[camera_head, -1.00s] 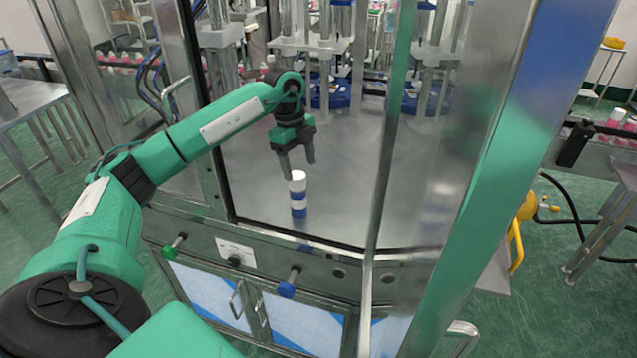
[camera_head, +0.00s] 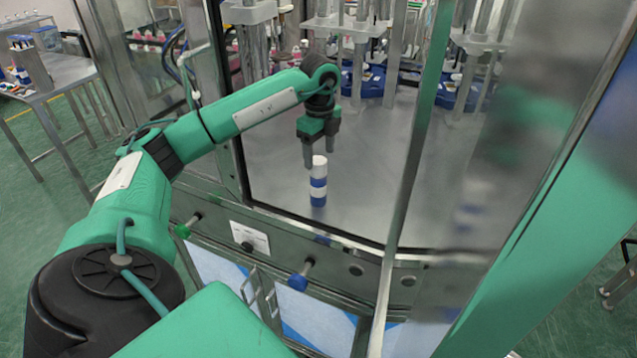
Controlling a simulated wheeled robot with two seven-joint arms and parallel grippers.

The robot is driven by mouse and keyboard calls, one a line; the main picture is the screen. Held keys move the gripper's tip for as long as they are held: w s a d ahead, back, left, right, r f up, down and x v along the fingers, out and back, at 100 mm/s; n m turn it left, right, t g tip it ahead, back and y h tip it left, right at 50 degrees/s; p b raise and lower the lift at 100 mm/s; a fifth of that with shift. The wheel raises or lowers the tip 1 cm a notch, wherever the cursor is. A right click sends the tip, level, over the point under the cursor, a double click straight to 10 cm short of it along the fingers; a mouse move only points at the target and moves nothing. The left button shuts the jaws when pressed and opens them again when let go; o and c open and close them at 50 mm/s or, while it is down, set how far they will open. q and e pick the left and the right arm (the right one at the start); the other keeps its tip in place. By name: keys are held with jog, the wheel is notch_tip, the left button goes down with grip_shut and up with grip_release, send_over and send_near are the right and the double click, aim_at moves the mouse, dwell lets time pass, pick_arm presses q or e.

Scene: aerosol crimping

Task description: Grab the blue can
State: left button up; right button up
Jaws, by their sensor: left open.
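The blue can (camera_head: 318,187) stands upright on the metal floor of the machine cabinet. It has blue and white bands and a white top. My left gripper (camera_head: 321,156) points down over the can, with its fingers apart and nothing held. One finger shows just left of the can's white top, the other to the right and a little behind it. I cannot tell whether either finger touches the can. My right gripper is not in view.
A metal post (camera_head: 405,180) of the cabinet frame rises right of the can. The front sill has a green knob (camera_head: 183,231) and a blue knob (camera_head: 298,283). Blue fixtures (camera_head: 372,82) stand behind. The floor around the can is clear.

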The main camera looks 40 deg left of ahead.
aim_at(319, 160)
pick_arm(q)
jog(key=shift+f, duration=0.4)
notch_tip(319, 160, down, 4)
jog(key=b, duration=0.4)
jog(key=shift+s+f, duration=0.15)
jog(key=shift+f, duration=0.3)
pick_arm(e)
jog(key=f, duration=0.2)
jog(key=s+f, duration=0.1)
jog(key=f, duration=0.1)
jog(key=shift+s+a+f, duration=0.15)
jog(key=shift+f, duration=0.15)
pick_arm(q)
jog(key=shift+r, duration=0.1)
grip_shut()
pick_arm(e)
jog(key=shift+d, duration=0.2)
